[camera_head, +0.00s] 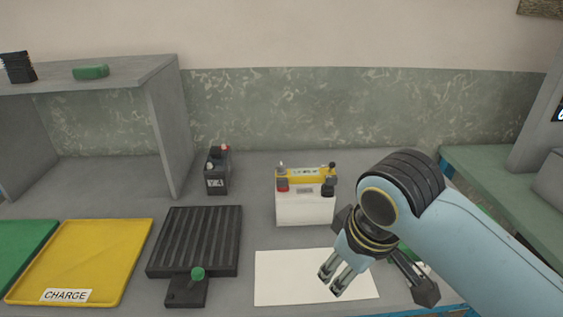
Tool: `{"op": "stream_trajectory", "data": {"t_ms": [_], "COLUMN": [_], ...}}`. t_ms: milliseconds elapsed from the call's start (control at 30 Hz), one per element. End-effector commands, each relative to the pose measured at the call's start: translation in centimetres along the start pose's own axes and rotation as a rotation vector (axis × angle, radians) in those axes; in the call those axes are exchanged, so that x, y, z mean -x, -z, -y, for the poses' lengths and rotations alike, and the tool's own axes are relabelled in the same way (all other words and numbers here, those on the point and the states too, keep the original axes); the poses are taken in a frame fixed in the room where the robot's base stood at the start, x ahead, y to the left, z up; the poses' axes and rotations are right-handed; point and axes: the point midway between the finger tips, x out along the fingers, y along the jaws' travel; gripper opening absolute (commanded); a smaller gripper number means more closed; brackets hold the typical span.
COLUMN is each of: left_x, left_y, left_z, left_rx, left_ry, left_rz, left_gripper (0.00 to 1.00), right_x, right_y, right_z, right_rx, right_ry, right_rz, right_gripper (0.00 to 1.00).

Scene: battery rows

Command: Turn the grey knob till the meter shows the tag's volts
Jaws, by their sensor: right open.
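My right gripper (331,283) is open and empty, pointing down over a white sheet (285,277) on the bench. A white battery (304,209) with a yellow top and red and black terminals stands behind it, apart from the fingers. A small black battery (217,171) with a white tag stands further back left; its marking is too small to read surely. I cannot make out a grey knob or a meter reading. A dark screen with a white mark (560,114) is cut off at the right edge. My left gripper is not in view.
A yellow CHARGE tray (112,247) and a green tray (21,249) are further left. A grey shelf (163,130) stands behind. My right arm partly hides a dark tool (424,291).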

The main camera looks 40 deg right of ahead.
Motion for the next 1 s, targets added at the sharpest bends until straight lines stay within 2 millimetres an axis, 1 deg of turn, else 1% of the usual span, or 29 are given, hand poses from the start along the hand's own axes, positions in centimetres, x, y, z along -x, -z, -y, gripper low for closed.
{"op": "stream_trajectory", "data": {"t_ms": [33, 167, 267, 367, 467, 500, 533, 600, 700, 800, 833, 900, 1000], "left_x": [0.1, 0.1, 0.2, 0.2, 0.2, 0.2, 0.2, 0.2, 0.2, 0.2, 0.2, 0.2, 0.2], "left_y": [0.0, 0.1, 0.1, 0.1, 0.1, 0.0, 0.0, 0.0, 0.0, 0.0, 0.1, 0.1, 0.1], "left_z": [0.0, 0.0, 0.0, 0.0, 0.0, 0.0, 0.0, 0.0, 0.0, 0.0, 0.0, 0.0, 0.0], "left_rx": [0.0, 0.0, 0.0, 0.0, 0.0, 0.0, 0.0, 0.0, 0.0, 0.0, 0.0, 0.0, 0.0], "left_ry": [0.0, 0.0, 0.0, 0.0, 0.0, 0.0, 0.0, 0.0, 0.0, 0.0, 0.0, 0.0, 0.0], "left_rz": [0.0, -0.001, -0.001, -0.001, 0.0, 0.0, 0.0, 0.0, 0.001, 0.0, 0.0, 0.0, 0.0], "left_gripper": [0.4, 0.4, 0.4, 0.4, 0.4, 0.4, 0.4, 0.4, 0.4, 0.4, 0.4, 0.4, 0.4], "right_x": [-0.2, -1.0, -1.8, -2.4, -2.6, -2.5, -2.2, -1.1, 0.9, 2.9, 3.4, 4.3, 4.7], "right_y": [1.2, 3.9, 6.4, 9.6, 13.8, 15.9, 17.5, 21.0, 25.1, 27.9, 28.5, 29.4, 29.9], "right_z": [-0.3, -1.2, -2.0, -3.1, -4.6, -5.4, -6.0, -7.4, -9.1, -10.3, -10.6, -10.9, -11.2], "right_rx": [0.002, 0.007, 0.008, 0.006, 0.001, -0.003, -0.007, -0.016, -0.031, -0.04, -0.043, -0.047, -0.049], "right_ry": [-0.002, -0.003, -0.004, -0.002, 0.004, 0.008, 0.013, 0.028, 0.053, 0.077, 0.084, 0.096, 0.104], "right_rz": [0.004, 0.027, 0.049, 0.074, 0.109, 0.125, 0.138, 0.168, 0.204, 0.23, 0.236, 0.246, 0.254], "right_gripper": [0.42, 0.42, 0.42, 0.42, 0.42, 0.42, 0.42, 0.42, 0.42, 0.42, 0.42, 0.42, 0.42]}}
